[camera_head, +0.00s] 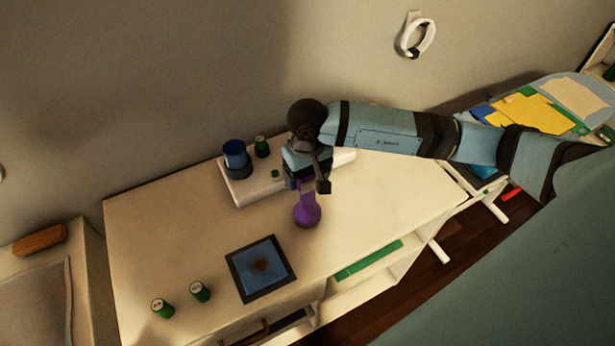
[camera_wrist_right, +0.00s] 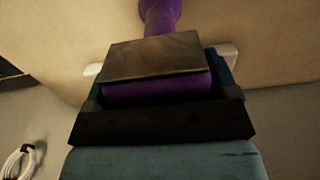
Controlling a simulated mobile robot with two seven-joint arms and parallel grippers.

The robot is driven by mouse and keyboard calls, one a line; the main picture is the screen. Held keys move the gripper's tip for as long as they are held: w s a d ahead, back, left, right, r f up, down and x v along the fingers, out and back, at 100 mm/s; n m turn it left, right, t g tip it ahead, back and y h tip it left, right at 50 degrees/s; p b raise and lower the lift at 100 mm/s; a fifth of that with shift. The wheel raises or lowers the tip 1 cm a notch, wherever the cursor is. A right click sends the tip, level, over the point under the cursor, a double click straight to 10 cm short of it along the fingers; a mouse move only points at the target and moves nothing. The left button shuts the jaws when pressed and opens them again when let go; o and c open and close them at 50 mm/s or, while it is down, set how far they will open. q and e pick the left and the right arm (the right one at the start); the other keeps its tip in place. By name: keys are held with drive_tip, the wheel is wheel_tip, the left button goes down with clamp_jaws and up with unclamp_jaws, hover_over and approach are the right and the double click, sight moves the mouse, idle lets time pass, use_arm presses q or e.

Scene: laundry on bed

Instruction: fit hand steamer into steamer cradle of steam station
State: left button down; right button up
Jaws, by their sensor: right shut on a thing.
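The hand steamer is the purple object (camera_head: 307,211), with a rounded end pointing down toward the table. My right gripper (camera_head: 306,181) is shut on its upper part and holds it in front of the steam station. The wrist view also shows the purple steamer (camera_wrist_right: 158,14) between the jaws (camera_wrist_right: 155,75). I cannot tell whether its lower end touches the tabletop. My right arm hides part of the base, and I cannot make out the cradle. My left gripper is not in view.
A dark-framed blue pad (camera_head: 262,268) and two green cylinders (camera_head: 162,308) (camera_head: 200,291) are on the table (camera_head: 390,205) at the front left. The right side of the tabletop is clear. A white ring (camera_head: 428,40) hangs on the wall. Folded cloths (camera_head: 540,112) lie at the right.

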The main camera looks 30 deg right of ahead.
drive_tip(key=shift+w+f, duration=0.1)
drive_tip(key=shift+f, duration=0.5)
drive_tip(key=shift+w, duration=0.2)
drive_tip(key=shift+s+f+b, duration=0.2)
drive_tip(key=shift+s+b, duration=0.05)
drive_tip(key=shift+b, duration=0.1)
drive_tip(key=o, duration=1.5)
